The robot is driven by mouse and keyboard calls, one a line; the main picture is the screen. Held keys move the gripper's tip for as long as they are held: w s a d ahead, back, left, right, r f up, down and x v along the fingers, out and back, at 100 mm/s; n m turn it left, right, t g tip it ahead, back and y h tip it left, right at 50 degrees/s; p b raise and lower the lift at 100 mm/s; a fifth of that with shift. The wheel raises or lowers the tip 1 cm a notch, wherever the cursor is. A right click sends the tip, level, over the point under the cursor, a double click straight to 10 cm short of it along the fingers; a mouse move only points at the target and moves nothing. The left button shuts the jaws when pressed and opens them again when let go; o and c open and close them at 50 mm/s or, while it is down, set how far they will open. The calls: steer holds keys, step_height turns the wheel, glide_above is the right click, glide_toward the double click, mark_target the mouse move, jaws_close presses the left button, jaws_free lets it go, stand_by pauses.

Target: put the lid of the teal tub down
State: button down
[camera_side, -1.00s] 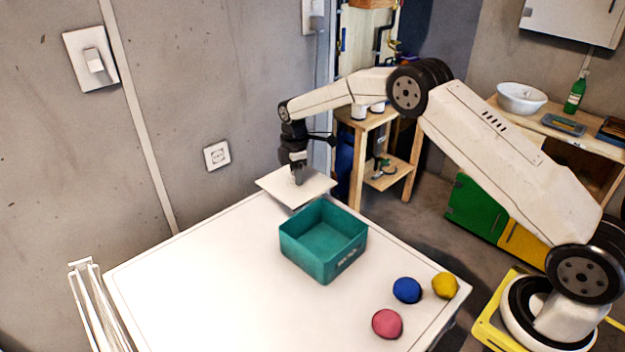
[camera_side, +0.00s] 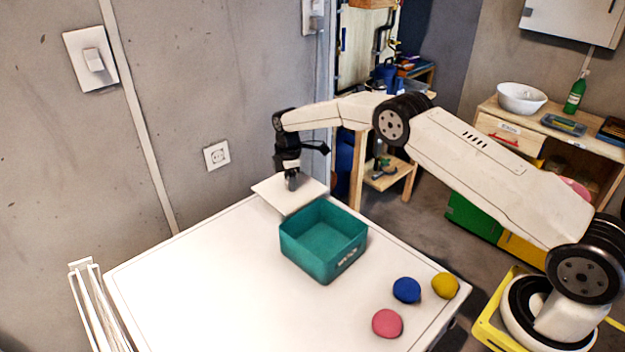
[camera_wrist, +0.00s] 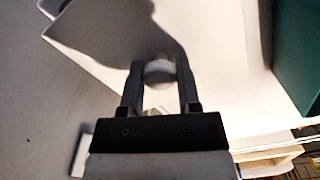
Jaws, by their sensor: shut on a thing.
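The teal tub (camera_side: 335,263) stands open on the white table, and its inside looks empty in the side view. Its wall also shows at the right of the wrist view (camera_wrist: 296,50). The white square lid (camera_side: 278,194) is behind the tub, at the far corner of the table. My gripper (camera_side: 292,185) is above the lid, shut on its knob (camera_wrist: 159,71). The lid looks nearly flat; I cannot tell whether it touches the table.
A blue ball (camera_side: 407,290), a yellow ball (camera_side: 445,285) and a pink ball (camera_side: 387,323) lie at the table's front right. The white table (camera_side: 200,290) is bare left of the tub. A white rack (camera_side: 98,305) stands at its left edge.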

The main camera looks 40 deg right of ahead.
steer(key=shift+f, duration=1.25)
steer(key=shift+f, duration=0.15)
steer(key=shift+c, duration=1.6)
jaws_free()
step_height(320, 180, up, 12)
steer(key=shift+r, duration=0.15)
steer(key=shift+s, duration=0.15)
